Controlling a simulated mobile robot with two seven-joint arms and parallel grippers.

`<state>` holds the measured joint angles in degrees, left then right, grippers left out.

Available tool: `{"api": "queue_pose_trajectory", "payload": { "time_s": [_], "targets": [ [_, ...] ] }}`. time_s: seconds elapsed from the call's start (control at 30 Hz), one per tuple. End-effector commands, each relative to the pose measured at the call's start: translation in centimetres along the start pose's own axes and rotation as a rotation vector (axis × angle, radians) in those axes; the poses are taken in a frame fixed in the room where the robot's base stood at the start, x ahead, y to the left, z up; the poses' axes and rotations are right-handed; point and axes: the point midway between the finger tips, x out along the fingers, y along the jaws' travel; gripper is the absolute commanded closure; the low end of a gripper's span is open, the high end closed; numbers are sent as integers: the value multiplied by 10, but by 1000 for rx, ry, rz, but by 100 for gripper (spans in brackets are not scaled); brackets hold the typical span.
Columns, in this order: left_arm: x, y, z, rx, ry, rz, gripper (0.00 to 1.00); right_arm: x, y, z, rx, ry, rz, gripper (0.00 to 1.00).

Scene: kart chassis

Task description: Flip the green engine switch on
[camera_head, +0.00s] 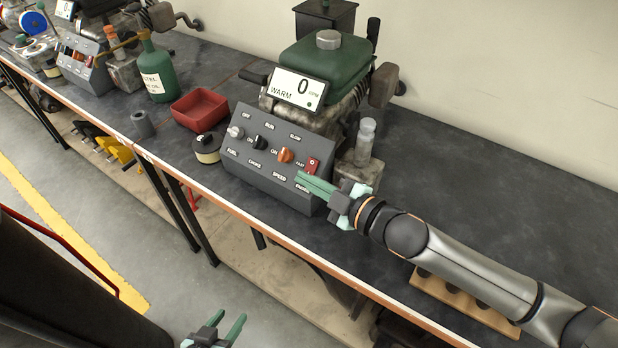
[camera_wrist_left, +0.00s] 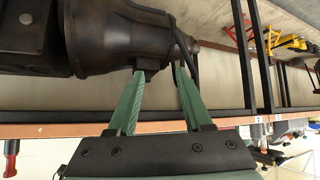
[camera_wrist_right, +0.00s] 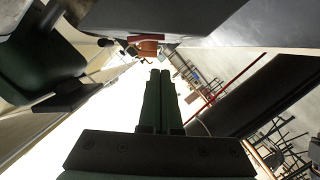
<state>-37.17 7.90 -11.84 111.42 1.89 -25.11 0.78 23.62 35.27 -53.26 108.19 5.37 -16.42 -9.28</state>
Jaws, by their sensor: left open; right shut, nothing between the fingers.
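The green engine (camera_head: 325,60) stands on the bench behind a grey sloped control panel (camera_head: 262,180). A red switch (camera_head: 313,165) sits at the panel's right end, above the ENGINE label; its exact position is too small to tell. My right gripper (camera_head: 300,179) is shut and empty, its tips just in front of the panel's lower right, below the switch. In the right wrist view its closed fingers (camera_wrist_right: 158,75) point toward the panel's underside, with an orange-red part (camera_wrist_right: 148,45) just beyond. My left gripper (camera_head: 228,320) is open and empty, low in front of the bench.
The panel also has an orange knob (camera_head: 284,155), a black knob (camera_head: 259,142) and a pale knob (camera_head: 236,132). The engine display (camera_head: 298,89) reads 0 and WARM. A clear cylinder (camera_head: 365,140) stands right of the panel; a red tray (camera_head: 199,108) and green bottle (camera_head: 157,70) stand left.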

Motion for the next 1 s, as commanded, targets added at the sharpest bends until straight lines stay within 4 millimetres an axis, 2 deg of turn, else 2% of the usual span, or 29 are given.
{"api": "queue_pose_trajectory", "payload": {
  "time_s": [0.07,0.1,0.23,0.4,0.5,0.7,1.0],
  "targets": [
    [-10,-3,-3,-3,-3,-8,50,-2,8,-8,0,0,1,100],
    [-9,-5,5,-5,-8,-13,50,-12,4,-2,0,-5,-1,100],
    [-9,-7,19,-8,-34,-18,50,-44,1,-2,1,-4,-2,100],
    [-7,-4,14,-10,-24,-13,50,-76,0,-2,0,-3,-3,100],
    [-6,-3,10,-9,-17,-10,50,-88,0,-2,1,-2,-1,100],
    [-6,0,6,-9,-10,-3,50,-100,0,-3,0,0,0,100],
    [-6,1,4,-8,-7,-1,50,-101,0,-4,0,1,1,100]
  ]
}}
